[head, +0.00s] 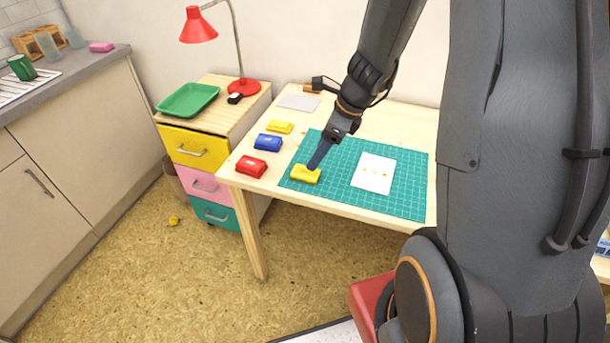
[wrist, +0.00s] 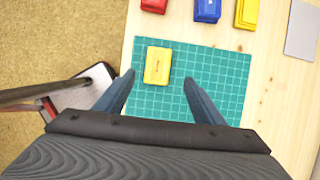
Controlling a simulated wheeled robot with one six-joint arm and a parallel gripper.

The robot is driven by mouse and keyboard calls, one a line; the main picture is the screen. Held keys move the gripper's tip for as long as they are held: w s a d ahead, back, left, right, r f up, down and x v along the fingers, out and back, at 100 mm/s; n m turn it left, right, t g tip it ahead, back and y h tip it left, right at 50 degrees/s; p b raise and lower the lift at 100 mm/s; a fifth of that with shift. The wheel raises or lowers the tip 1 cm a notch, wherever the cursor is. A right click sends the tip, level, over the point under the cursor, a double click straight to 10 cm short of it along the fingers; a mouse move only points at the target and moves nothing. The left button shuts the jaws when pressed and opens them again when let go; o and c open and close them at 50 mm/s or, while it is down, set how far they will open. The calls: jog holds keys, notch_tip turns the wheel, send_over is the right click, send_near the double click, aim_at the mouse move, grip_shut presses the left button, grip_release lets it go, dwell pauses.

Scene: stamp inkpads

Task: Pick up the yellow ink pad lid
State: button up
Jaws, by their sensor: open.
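The yellow ink pad lid (head: 306,175) lies on the green cutting mat (head: 400,203), near the mat's front left corner. In the wrist view the lid (wrist: 158,65) shows between and slightly beyond my fingertips, nearer the left one, with a small dark mark on its face. My gripper (head: 319,157) is open, its fingers just above or beside the lid; the head view does not show whether they touch it. The gripper also shows in the wrist view (wrist: 158,80) with nothing held.
A blue ink pad (head: 267,142) and a red ink pad (head: 251,166) stand left of the mat. A grey flat piece (head: 299,102) lies at the back. The red lamp (head: 243,87) stands on the drawer unit.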

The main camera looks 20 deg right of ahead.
aim_at(306, 172)
jog(key=x, duration=0.7)
jog(key=shift+s+a+f+b, duration=0.15)
jog(key=shift+s+b, duration=0.05)
jog(key=shift+b, duration=0.2)
jog(key=c, duration=1.1)
